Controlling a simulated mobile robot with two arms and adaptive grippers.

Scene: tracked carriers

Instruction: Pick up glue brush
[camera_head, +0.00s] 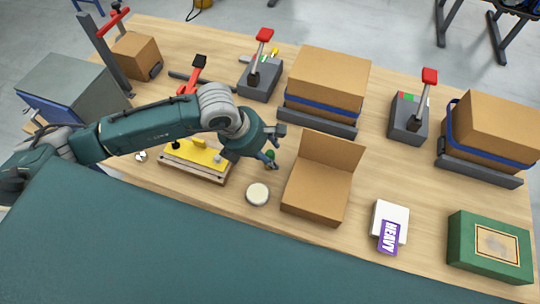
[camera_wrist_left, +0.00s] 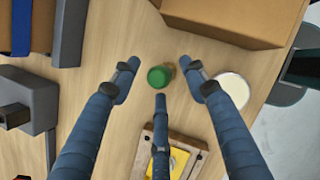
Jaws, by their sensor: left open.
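My left gripper (camera_head: 272,146) is open over the table, left of the open cardboard box (camera_head: 318,200). In the left wrist view, its fingers (camera_wrist_left: 160,78) are spread around a small green round-topped thing (camera_wrist_left: 159,77), with nothing gripped. The green thing also shows in the head view (camera_head: 270,154), partly hidden by the fingers. It may be the glue brush, but I see no bristles or full handle. My right gripper is not in view.
A white round disc (camera_head: 258,194) lies close by. A wooden block with a yellow top (camera_head: 197,152) stands left of the gripper. Carriers with cardboard boxes (camera_head: 326,82) stand behind.

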